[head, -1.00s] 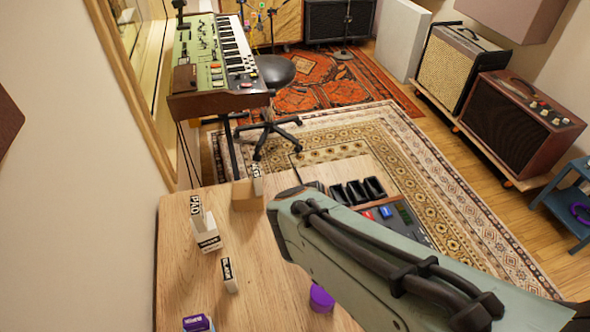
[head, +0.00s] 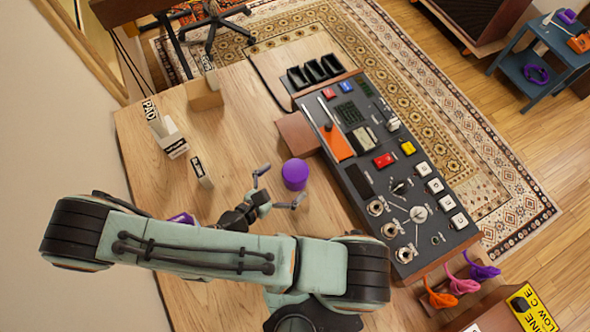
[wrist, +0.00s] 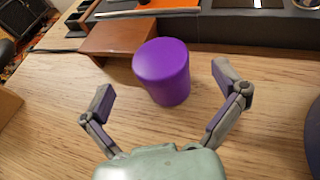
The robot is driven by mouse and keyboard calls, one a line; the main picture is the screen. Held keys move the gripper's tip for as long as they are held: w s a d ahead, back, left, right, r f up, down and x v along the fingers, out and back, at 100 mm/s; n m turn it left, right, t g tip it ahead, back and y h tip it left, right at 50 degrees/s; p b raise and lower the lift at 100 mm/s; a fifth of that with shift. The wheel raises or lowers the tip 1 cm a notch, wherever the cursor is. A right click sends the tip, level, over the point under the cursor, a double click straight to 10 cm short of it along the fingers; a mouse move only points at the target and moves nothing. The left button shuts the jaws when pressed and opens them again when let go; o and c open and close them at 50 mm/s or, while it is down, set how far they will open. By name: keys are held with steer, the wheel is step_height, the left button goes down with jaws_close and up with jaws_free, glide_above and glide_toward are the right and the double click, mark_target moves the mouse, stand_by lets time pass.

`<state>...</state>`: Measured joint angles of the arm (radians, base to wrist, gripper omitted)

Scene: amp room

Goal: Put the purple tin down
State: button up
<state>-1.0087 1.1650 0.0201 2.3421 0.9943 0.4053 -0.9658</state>
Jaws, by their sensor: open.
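The purple tin (head: 295,174) stands upright on the wooden table (head: 240,105), left of the mixing console. It also shows in the wrist view (wrist: 163,72), just beyond the fingertips and roughly centred between them. My gripper (head: 278,186) is open, with its two fingers spread wide and pointing toward the tin. In the wrist view the open fingers (wrist: 165,95) show clear gaps to the tin on both sides, and nothing is held.
The mixing console (head: 385,170) and a brown wooden block (head: 297,134) stand close beyond the tin. Small boxes (head: 168,135) and a cardboard piece (head: 204,92) stand at the table's left. The table's middle is clear.

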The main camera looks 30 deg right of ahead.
mark_target(291, 175)
steer(key=shift+x, duration=1.9)
steer(key=c, duration=1.3)
steer(key=shift+r, duration=0.15)
